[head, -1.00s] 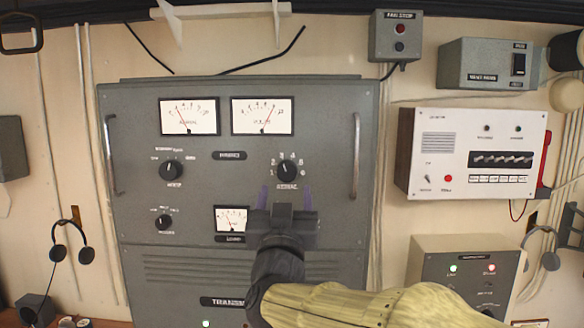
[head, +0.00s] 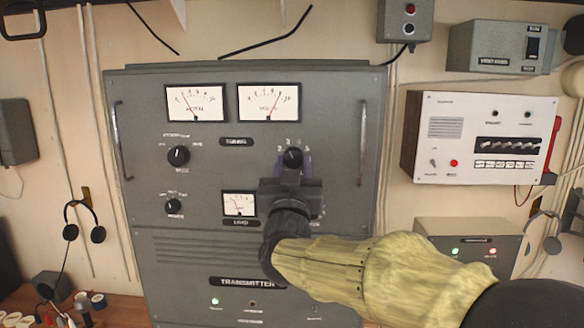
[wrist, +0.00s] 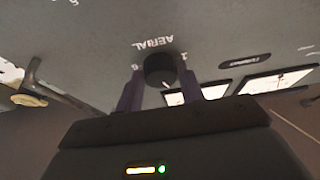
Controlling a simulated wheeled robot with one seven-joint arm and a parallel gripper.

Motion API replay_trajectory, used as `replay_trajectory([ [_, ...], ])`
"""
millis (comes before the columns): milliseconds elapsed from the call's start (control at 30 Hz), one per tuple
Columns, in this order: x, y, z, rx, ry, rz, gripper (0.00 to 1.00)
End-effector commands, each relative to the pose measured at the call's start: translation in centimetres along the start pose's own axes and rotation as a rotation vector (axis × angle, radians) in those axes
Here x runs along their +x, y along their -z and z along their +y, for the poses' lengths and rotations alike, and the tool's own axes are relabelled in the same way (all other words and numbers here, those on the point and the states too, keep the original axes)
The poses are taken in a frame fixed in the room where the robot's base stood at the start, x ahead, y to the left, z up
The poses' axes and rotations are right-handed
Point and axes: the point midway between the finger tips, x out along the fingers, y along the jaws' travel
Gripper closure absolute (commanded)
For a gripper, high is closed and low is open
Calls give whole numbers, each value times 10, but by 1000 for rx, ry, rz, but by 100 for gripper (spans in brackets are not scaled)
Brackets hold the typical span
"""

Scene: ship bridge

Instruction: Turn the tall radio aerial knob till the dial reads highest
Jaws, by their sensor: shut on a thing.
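The aerial knob (head: 292,157) is round and black, on the right of the grey transmitter cabinet (head: 345,180). My gripper (head: 293,168) reaches it from below and in front. In the wrist view the purple fingers stand on either side of the knob (wrist: 160,69), shut on it, below the word AERIAL. The knob's pale pointer line shows there. Of the cabinet's dials, the upper left meter (head: 195,103) has its red needle left of the middle, and the upper right meter (head: 268,103) has its needle right of the middle. The small load meter's (head: 239,205) reading is unclear.
Two other black knobs (head: 178,156) sit to the left on the cabinet. Metal handles (head: 362,125) run down both its sides. A white panel (head: 475,135) with a red handset is on the wall at right. A headset (head: 84,218) hangs at left.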

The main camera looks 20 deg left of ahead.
Motion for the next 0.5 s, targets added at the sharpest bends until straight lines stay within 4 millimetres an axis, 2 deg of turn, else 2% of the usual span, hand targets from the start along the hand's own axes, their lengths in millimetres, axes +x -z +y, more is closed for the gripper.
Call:
replay_trajectory([
  [267, -1, -1, -1, 27, -10, 1, 85],
  [500, -2, -3, -3, 123, -49, 1, 85],
])
